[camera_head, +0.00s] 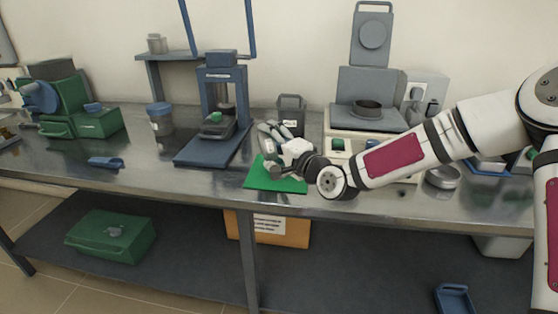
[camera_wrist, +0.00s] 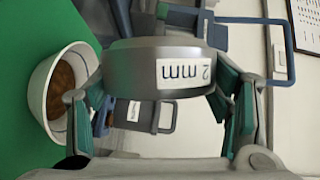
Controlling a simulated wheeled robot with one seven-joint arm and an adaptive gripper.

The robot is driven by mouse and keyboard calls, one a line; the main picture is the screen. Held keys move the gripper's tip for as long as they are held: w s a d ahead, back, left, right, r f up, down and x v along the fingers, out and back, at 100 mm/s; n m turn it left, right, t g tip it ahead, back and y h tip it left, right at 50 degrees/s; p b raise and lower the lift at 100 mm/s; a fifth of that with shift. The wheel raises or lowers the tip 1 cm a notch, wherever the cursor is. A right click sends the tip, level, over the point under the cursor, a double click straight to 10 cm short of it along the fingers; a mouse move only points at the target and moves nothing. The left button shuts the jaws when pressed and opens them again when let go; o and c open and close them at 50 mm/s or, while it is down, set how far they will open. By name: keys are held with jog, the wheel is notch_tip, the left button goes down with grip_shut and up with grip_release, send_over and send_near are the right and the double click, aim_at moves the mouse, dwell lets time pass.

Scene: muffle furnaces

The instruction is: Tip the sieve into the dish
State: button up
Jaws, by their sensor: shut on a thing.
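My gripper (camera_wrist: 163,92) is shut on the sieve (camera_wrist: 135,70), a grey round ring with a white "2 mm" label, one finger on each side of its rim. The wrist view is turned sideways, and the sieve appears tipped onto its side. A white dish (camera_wrist: 40,88) with brown material inside stands on the green mat (camera_wrist: 25,25), below the sieve and apart from it. In the head view, my gripper (camera_head: 272,143) is over the back of the green mat (camera_head: 262,181). There the dish is hard to make out beside my gripper. The sieve's inside is hidden.
A grey handled container (camera_head: 291,112) stands behind the mat. A blue press (camera_head: 221,100) is to the left, with a blue-lidded jar (camera_head: 159,118) beyond it. A grey instrument (camera_head: 367,105) is at the right rear. The bench front left of the mat is mostly clear.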

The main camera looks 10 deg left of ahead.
jog(key=shift+n, duration=0.4)
jog(key=shift+a, duration=0.1)
jog(key=shift+s+a+r+n+g+h+p, duration=0.2)
jog(key=shift+a+n+h+p, duration=0.15)
jog(key=shift+n, duration=0.2)
jog(key=shift+s+a+r+n+g+h+p, duration=0.1)
jog(key=shift+a+n+g+h+p, duration=0.2)
jog(key=shift+n, duration=0.25)
jog(key=shift+f+n+h, duration=0.2)
jog(key=shift+n+h, duration=0.05)
jog(key=shift+n, duration=0.25)
jog(key=shift+s+a+n+h+b, duration=0.2)
jog(key=shift+a+n+h+b, duration=0.25)
jog(key=shift+n, duration=0.45)
jog(key=shift+f+n+h, duration=0.15)
jog(key=shift+n+h, duration=0.35)
jog(key=shift+h, duration=0.05)
